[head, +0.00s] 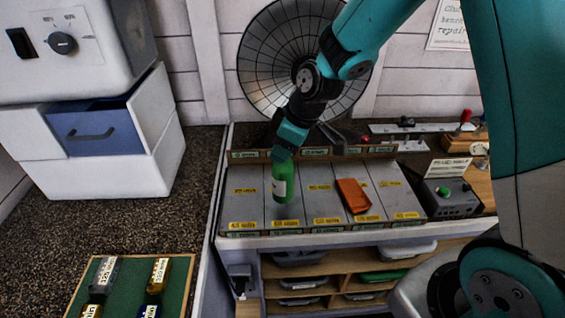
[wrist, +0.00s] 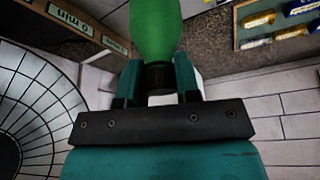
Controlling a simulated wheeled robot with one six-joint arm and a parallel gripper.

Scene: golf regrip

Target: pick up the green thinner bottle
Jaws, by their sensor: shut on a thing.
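The green thinner bottle (head: 283,183) is upright in the head view, with a pale label on its side. It is in front of the labelled grey panels, and I cannot tell for sure whether its base is clear of them. My gripper (head: 290,146) comes down from above and is shut on the top of the bottle. In the wrist view the green bottle (wrist: 155,30) extends away from my gripper (wrist: 159,80), with its dark neck between the two teal fingers. The far end of the bottle is cut off by the frame.
An orange tray (head: 353,196) lies on the panelled rack (head: 245,190). A grey box with a green button (head: 450,200) stands to the right. A green mat (head: 174,287) with several small bottles is at lower left. A white cabinet with a blue drawer (head: 95,132) stands at left.

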